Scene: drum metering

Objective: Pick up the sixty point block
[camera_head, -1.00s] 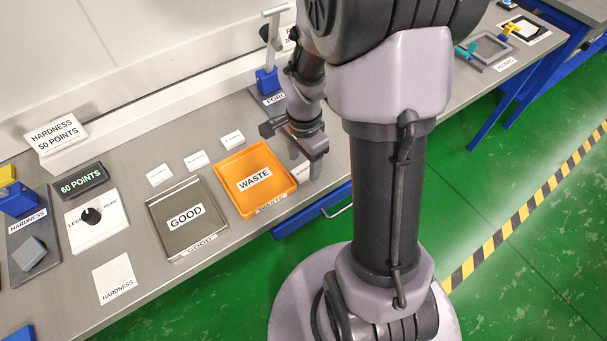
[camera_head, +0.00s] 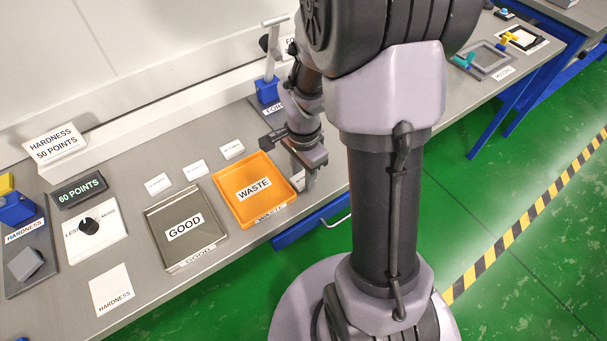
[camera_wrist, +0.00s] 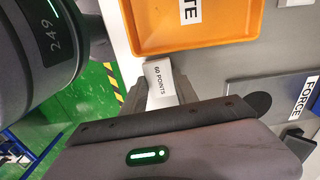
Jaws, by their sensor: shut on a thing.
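The sixty point block (camera_wrist: 161,84) is a small pale block with "60 POINTS" on its top. In the wrist view it sits between the fingers of my gripper (camera_wrist: 158,92), beside the near edge of the orange WASTE tray (camera_wrist: 200,44). My gripper (camera_head: 308,180) is shut on it, with the fingers low near the bench's front edge, just right of the WASTE tray (camera_head: 284,205) in the head view. My gripper hides the block there. Whether it touches the bench I cannot tell.
The grey GOOD tray (camera_head: 155,243) is left of the WASTE tray. Further left are a dial panel (camera_head: 111,233), a dark "60 POINTS" display (camera_head: 78,189) and a HARDNESS card (camera_head: 112,289). The FORCE station (camera_wrist: 255,83) is close by.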

